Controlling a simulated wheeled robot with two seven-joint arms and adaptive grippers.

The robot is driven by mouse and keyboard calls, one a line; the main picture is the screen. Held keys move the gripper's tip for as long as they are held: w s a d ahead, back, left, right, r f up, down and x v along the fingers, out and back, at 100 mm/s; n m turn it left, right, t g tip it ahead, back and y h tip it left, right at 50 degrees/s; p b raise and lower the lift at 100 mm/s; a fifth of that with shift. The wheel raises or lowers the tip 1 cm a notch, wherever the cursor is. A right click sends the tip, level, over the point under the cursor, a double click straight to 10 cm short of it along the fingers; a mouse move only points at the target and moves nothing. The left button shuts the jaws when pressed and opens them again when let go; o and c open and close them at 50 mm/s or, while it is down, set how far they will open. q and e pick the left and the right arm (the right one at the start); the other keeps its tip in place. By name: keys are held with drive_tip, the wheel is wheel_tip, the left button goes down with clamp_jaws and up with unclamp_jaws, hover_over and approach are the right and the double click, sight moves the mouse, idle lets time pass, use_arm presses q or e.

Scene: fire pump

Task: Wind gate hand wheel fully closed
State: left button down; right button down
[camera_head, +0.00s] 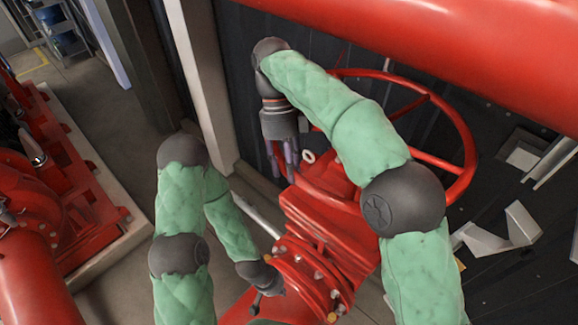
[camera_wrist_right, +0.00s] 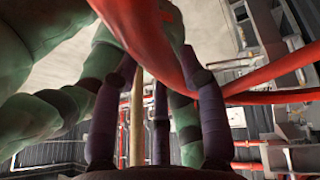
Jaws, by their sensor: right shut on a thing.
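The red gate hand wheel (camera_head: 468,150) stands tilted on top of the red valve (camera_head: 322,228). My right arm hides much of its left side in the head view. My right gripper (camera_head: 285,168) points down at the wheel's left rim, its purple fingers shut on it. In the right wrist view the rim (camera_wrist_right: 150,38) runs close up past the purple fingers (camera_wrist_right: 160,110), and a red bar crosses at the right. My left gripper (camera_head: 268,285) is low beside the valve's flange; its fingers are mostly hidden, so its opening cannot be told.
A thick red pipe (camera_head: 430,35) crosses above the wheel. Grey metal brackets (camera_head: 503,230) stick out at the right by the dark wall. Red pump machinery (camera_head: 75,190) stands on a plinth at the left. Some floor is clear between plinth and valve.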

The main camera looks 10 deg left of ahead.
drive_tip(key=shift+r, duration=0.1)
drive_tip(key=c, duration=0.7)
unclamp_jaws()
